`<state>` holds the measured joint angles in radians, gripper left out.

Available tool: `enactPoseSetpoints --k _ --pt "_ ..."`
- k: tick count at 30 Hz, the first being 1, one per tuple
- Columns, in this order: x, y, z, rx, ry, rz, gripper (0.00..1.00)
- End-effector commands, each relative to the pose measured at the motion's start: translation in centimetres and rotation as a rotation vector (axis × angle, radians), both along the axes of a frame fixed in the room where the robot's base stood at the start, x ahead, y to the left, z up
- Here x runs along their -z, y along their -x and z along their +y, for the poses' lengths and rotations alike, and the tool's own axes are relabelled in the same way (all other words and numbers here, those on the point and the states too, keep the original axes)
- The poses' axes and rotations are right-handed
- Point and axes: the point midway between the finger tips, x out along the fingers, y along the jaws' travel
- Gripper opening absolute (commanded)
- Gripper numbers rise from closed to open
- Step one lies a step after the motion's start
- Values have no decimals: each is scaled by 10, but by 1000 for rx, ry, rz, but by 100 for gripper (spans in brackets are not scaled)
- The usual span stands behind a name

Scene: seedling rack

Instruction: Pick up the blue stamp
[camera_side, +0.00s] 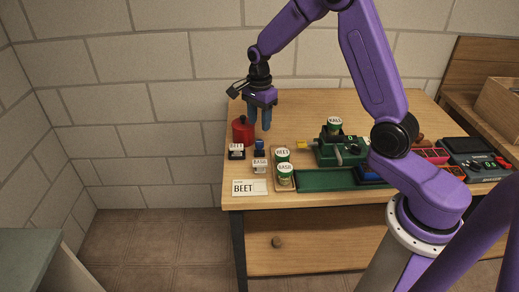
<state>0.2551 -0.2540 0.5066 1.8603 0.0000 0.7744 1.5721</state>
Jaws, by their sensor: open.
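The blue stamp (259,148) stands upright on the wooden table near its left end, with a small blue top and a dark base. My gripper (259,125) hangs above the table with its fingers pointing down, just above and behind the stamp in this view. The gripper is open and empty, and there appears to be a gap between it and the stamp.
A red pot (243,130) stands close left of the gripper. Labelled blocks reading BEET (237,152) and BASIL (260,166) flank the stamp. Green-labelled cans (285,171), a BEET card (249,187), a green tray (325,180) and a green machine (342,150) stand nearby.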

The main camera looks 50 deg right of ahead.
Motion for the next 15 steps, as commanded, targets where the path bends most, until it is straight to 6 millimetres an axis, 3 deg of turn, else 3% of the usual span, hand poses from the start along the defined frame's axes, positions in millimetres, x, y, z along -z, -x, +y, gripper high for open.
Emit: enactPoseSetpoints --k 6,15 --pt "39 1 0 -1 0 5 46" --pt "60 1 1 -2 0 3 46"
